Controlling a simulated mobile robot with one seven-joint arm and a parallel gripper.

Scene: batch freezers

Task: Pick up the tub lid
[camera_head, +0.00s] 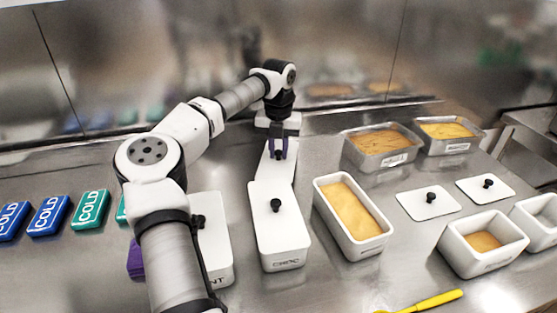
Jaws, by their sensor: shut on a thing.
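I cannot tell whether this lid is raised or resting on the counter. In front of it stands a long white tub closed by a white lid (277,230) with a black knob. To the right an uncovered white tub (331,213) holds yellow-orange ice cream. Two flat white lids with black knobs, a near one (413,204) and a far one (470,185), lie further right.
Metal pans (382,161) (447,146) stand at the back right. Small white tubs (456,255) (530,222) are at the right. A yellow-handled utensil (437,301) lies in front. Cold packs (47,216) line the left. Another lidded tub (215,262) stands partly behind my arm.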

